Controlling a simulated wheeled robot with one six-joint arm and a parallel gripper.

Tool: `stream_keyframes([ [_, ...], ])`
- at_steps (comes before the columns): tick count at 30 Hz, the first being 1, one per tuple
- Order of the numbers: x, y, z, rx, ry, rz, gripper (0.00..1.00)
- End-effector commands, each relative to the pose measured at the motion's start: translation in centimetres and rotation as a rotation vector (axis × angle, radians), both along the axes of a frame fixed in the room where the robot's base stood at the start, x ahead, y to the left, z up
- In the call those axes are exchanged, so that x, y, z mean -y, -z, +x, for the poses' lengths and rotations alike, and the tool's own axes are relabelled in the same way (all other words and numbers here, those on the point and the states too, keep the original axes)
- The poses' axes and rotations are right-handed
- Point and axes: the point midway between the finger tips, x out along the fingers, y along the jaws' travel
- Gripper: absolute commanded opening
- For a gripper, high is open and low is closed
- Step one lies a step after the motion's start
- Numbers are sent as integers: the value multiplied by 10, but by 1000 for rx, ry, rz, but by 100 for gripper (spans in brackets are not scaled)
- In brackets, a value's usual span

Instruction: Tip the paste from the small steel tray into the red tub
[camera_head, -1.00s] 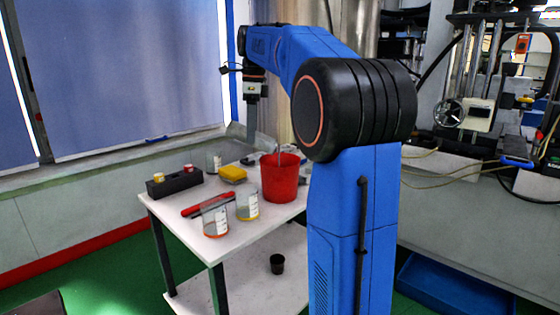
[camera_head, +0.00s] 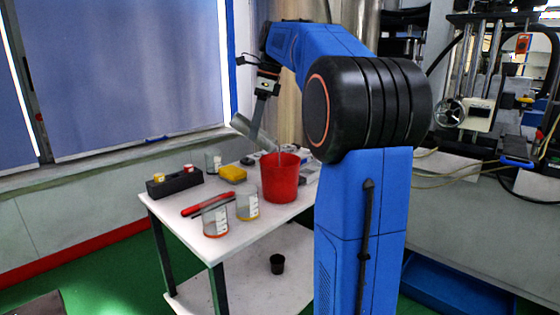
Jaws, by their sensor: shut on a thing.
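My gripper (camera_head: 256,131) hangs above the back of the table, behind and left of the red tub, shut on the small steel tray (camera_head: 242,124). The tray is tilted, its left end high and its right end low toward the tub's rim. The red tub (camera_head: 280,183) stands upright at the table's right side. The tub's inside is mostly hidden, and something thin and grey stands up at its rim. I cannot make out paste in the tray at this size.
On the white table (camera_head: 175,222) are a black block (camera_head: 174,184) with small jars, a yellow sponge (camera_head: 232,174), a red-handled tool (camera_head: 207,204), glass beakers (camera_head: 216,220) (camera_head: 247,203) and another beaker (camera_head: 213,163). A black cup (camera_head: 277,264) is on the lower shelf.

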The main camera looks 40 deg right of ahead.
Motion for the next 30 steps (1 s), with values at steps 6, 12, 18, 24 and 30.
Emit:
stream_keyframes([
  [6,2,-3,-1,25,-1,33,25],
  [12,2,-3,-1,25,-1,33,25],
  [18,2,-4,-2,29,0,39,25],
  [24,8,-8,-6,76,3,98,25],
  [30,11,-12,-9,115,1,152,25],
])
